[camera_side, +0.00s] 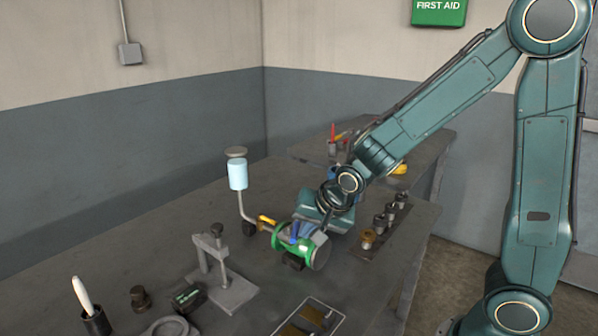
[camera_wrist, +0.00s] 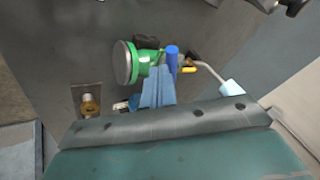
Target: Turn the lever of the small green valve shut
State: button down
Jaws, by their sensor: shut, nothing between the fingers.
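The small green valve (camera_side: 316,255) lies on the grey bench, with a pale round end face; in the wrist view it (camera_wrist: 143,63) sits just beyond my fingers. Its lever seems to be the blue handle (camera_wrist: 172,58), which stands up beside the green body; in the side view the blue part (camera_side: 294,233) is at the valve's upper left. A yellow piece (camera_side: 266,221) is on the thin pipe at its left. My gripper (camera_wrist: 158,72) is shut and empty, its fingertips close beside the lever. I cannot tell whether they touch it.
A bent pipe carries a light blue cylinder (camera_side: 238,175) left of the valve. A grey clamp stand (camera_side: 226,285) is in front, and a shallow tray (camera_side: 308,319) lies nearer the front edge. A brass fitting (camera_side: 368,238) and several dark cups stand at the right.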

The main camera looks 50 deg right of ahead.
aim_at(292, 236)
jog(key=w+a+m+h, duration=0.1)
jog(key=m, duration=0.1)
jog(key=w+a+m+h, duration=0.1)
jog(key=shift+w+m+g, duration=0.35)
jog(key=shift+m+g, duration=0.05)
jog(key=shift+w+a, duration=0.25)
jog(key=shift+w, duration=0.3)
jog(key=shift+s, duration=0.1)
jog(key=shift+s+r, duration=0.1)
jog(key=shift+s, duration=0.3)
jog(key=s+f+v, duration=0.1)
jog(key=v, duration=1)
jog(key=shift+s+a+r, duration=0.2)
jog(key=shift+s+r, duration=0.15)
jog(key=shift+s, duration=0.15)
